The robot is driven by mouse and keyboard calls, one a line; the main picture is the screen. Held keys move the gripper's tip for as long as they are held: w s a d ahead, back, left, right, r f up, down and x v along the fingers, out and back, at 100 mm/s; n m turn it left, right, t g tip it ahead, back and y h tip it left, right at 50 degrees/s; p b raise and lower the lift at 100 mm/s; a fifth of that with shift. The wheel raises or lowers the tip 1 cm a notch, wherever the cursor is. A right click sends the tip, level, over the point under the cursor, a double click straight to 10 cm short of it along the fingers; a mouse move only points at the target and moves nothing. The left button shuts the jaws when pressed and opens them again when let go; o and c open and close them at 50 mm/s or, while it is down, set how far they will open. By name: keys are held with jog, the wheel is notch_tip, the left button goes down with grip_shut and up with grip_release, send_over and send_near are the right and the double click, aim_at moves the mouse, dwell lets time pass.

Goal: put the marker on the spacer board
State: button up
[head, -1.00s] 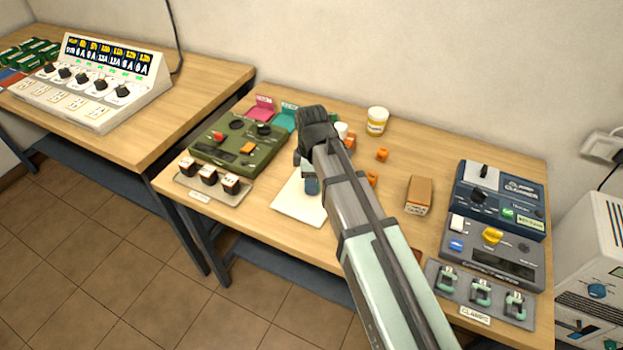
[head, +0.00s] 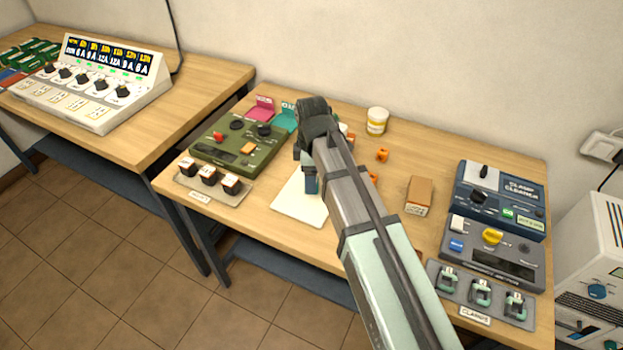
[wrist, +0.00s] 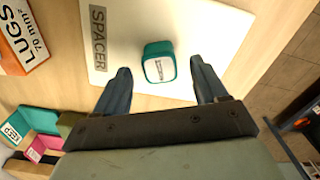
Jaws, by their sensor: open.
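The white spacer board (head: 292,203) lies on the right-hand table, partly hidden by my arm. In the wrist view the board (wrist: 112,18) shows its SPACER label. A teal block with a small white label (wrist: 160,48), which looks like the marker, rests on the board. Its label is too small to read. My gripper (wrist: 161,70) is open above the board, with one finger on each side of the block and visible gaps. In the head view the gripper (head: 311,180) is over the board, and the block is hidden.
A green device (head: 237,143) and a tray of several small blocks (head: 190,188) stand left of the board. A LUGS box (head: 419,195), orange pieces (head: 382,155) and a yellow-white tub (head: 377,121) stand to the right. Clamp devices (head: 493,250) fill the right end.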

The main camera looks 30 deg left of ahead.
notch_tip(320, 180, up, 10)
jog(key=shift+f, duration=0.15)
dwell(0.3)
